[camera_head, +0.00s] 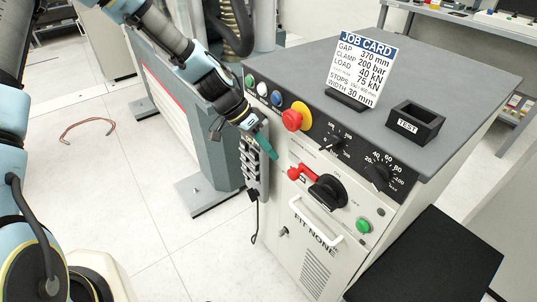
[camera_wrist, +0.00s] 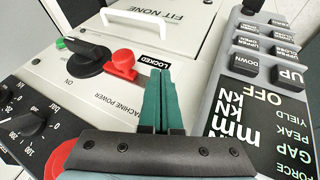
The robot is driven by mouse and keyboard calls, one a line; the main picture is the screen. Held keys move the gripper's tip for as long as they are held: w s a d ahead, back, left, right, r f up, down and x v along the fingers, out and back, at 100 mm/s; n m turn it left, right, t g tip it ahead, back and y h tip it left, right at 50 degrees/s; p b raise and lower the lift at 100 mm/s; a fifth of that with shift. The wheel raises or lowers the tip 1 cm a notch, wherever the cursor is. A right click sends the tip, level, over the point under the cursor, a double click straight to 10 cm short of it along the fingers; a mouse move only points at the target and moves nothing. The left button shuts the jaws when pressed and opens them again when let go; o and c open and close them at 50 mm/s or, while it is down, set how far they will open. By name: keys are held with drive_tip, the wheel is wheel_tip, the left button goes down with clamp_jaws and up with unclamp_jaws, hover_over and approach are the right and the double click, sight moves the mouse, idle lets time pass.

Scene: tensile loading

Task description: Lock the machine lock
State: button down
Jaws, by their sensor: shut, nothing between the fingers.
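The machine power switch is a black rotary knob (camera_head: 328,191) on the cabinet front, and it shows in the wrist view (camera_wrist: 86,56). A red lock piece (camera_head: 299,172) sits beside the knob, its rounded red end (camera_wrist: 122,62) close to the LOCKED label (camera_wrist: 154,62) in the wrist view. An ON label is printed near the knob. My gripper (camera_head: 268,149) has teal fingers closed together and empty, just left of the red piece in the head view. In the wrist view the fingertips (camera_wrist: 160,73) are beside the LOCKED label, apart from the red piece as far as I can see.
A button pendant (camera_head: 251,165) hangs at the cabinet's left side, close to my fingers, and fills the right of the wrist view (camera_wrist: 265,100). A red emergency button (camera_head: 293,119), dials and a white handle (camera_head: 316,222) surround the switch. The job card (camera_head: 357,70) and TEST tray (camera_head: 416,121) stand on top.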

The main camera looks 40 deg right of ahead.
drive_tip(key=b+v, duration=0.2)
drive_tip(key=v, duration=0.7)
drive_tip(key=shift+w+r, duration=0.2)
drive_tip(key=shift+r, duration=0.1)
drive_tip(key=shift+a, duration=0.15)
drive_tip(key=w+a+n+t+y, duration=0.15)
drive_tip(key=w+a+n, duration=0.25)
drive_tip(key=a, duration=0.6)
drive_tip(key=w+a+n+t+y, duration=0.1)
drive_tip(key=w+a+n+t, duration=0.25)
drive_tip(key=a, duration=0.55)
drive_tip(key=a+r+n+t+y, duration=0.1)
drive_tip(key=a+n, duration=0.4)
drive_tip(key=a, duration=0.5)
drive_tip(key=a+r+n, duration=0.2)
drive_tip(key=a+n, duration=0.3)
drive_tip(key=a, duration=0.5)
drive_tip(key=shift+s+a+r+t+y, duration=0.25)
drive_tip(key=shift+r+t+y, duration=0.1)
drive_tip(key=shift+r+t, duration=0.05)
